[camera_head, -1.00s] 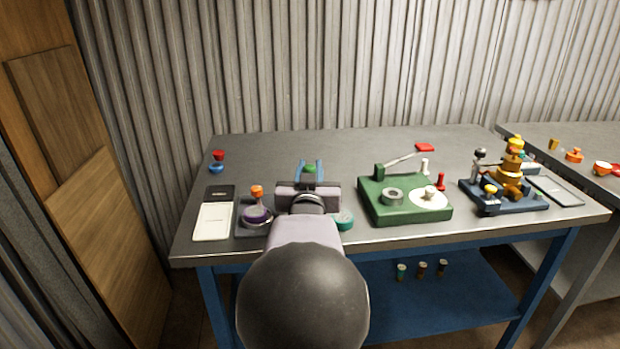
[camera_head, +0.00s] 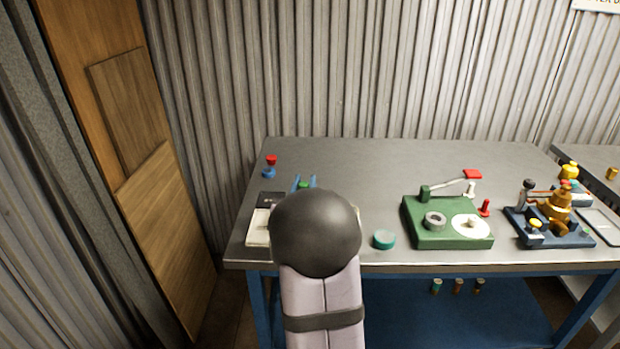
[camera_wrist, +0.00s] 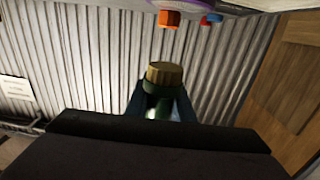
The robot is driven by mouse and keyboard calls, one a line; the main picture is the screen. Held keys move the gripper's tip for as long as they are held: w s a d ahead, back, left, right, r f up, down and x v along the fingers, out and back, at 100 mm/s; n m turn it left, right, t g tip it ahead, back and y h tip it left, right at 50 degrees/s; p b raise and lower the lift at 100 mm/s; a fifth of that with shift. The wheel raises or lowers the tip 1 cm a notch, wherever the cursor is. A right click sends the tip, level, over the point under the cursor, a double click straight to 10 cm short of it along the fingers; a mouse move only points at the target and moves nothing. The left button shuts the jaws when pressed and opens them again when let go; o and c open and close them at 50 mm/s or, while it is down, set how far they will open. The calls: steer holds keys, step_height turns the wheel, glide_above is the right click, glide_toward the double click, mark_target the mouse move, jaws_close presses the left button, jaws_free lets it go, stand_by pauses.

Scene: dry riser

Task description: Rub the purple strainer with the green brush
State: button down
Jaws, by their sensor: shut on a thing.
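In the head view my gripper (camera_head: 305,182) shows as blue fingers above the left part of the table, partly behind my dark round joint. A bit of the green brush (camera_head: 303,184) shows between the fingers. In the wrist view my gripper (camera_wrist: 160,102) is shut on the green brush (camera_wrist: 155,88), whose tan end (camera_wrist: 165,70) points away from the jaws. The purple strainer (camera_wrist: 197,8) shows only partly at the top edge of the wrist view, with an orange knob (camera_wrist: 168,18) beside it, apart from the brush. My arm hides the strainer in the head view.
A pale panel (camera_head: 257,230) lies on the table's left. A red and blue piece (camera_head: 269,167) stands behind it. A teal round piece (camera_head: 384,240) is right of my arm, then a green turntable-like box (camera_head: 445,225). The table's back middle is clear.

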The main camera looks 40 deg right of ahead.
steer(key=shift+m+g+h, duration=0.7)
steer(key=shift+g, duration=0.1)
steer(key=shift+s+d+r, duration=0.6)
steer(key=shift+r, duration=0.15)
steer(key=shift+s+d+r, duration=0.6)
steer(key=shift+r, duration=0.15)
step_height(320, 180, down, 8)
steer(key=b, duration=0.5)
steer(key=shift+r+b, duration=0.2)
steer(key=shift+b, duration=0.15)
steer(key=shift+w+a+f+p, duration=0.2)
steer(key=shift+w+a+p, duration=0.2)
steer(key=shift+w+a, duration=0.35)
steer(key=shift+w+a+p, duration=0.25)
steer(key=shift+w+a, duration=0.35)
steer(key=shift+a, duration=0.15)
steer(key=shift+w+a+p, duration=0.2)
steer(key=shift+w+a, duration=0.35)
steer(key=shift+a, duration=0.2)
steer(key=shift+s+d+f+b, duration=0.1)
steer(key=shift+s+d+b, duration=0.25)
steer(key=shift+s+d, duration=0.7)
steer(key=shift+s+d+b, duration=0.35)
steer(key=shift+s+d, duration=0.45)
steer(key=shift+d, duration=0.35)
steer(key=shift+s+d+r, duration=0.1)
steer(key=shift+r, duration=0.25)
step_height(320, 180, up, 8)
steer(key=p, duration=0.5)
steer(key=shift+f, duration=0.2)
